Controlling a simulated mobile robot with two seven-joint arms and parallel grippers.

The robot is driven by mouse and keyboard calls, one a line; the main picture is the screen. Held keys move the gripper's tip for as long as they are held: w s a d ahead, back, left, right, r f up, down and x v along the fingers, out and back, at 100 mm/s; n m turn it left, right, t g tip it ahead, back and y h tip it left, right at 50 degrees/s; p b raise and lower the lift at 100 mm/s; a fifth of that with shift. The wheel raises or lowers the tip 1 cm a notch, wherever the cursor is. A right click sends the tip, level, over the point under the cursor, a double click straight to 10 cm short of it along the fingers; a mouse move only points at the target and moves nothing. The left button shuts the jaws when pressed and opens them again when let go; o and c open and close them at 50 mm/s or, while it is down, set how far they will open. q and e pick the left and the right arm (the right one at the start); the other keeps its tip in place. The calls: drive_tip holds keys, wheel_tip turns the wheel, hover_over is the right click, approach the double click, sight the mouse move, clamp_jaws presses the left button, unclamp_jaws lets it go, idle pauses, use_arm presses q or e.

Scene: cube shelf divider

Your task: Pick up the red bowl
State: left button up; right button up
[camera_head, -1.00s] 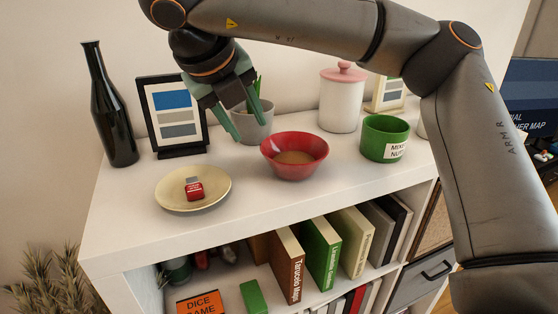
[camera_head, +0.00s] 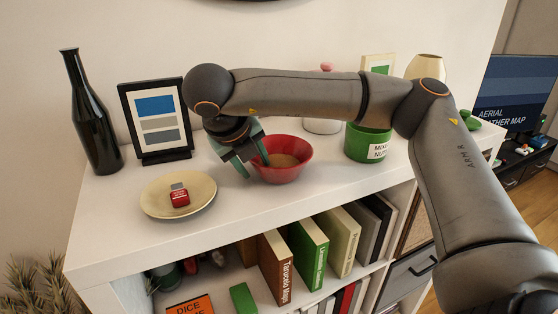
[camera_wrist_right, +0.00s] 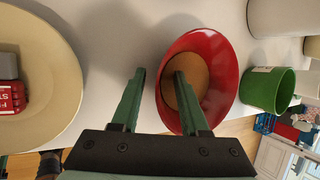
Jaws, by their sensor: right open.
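The red bowl (camera_head: 290,169) stands upright on the white shelf top, with something tan inside it; it also shows in the right wrist view (camera_wrist_right: 222,75). My right gripper (camera_head: 256,168) is open at the bowl's left side. In the right wrist view, its green fingers (camera_wrist_right: 158,90) straddle the bowl's near-left wall: one finger is outside on the left, the other reaches over the inside of the bowl. I cannot tell whether either finger touches the wall. My left gripper is not in view.
A cream plate (camera_head: 160,207) with a small red object (camera_head: 180,198) lies left of the bowl. A green mixed-nuts container (camera_head: 362,146) stands to its right. A picture frame (camera_head: 156,118) and a dark bottle (camera_head: 92,115) stand at the back left. Books (camera_head: 309,248) fill the shelf below.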

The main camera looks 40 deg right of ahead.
clamp_jaws()
idle(0.3)
idle(1.1)
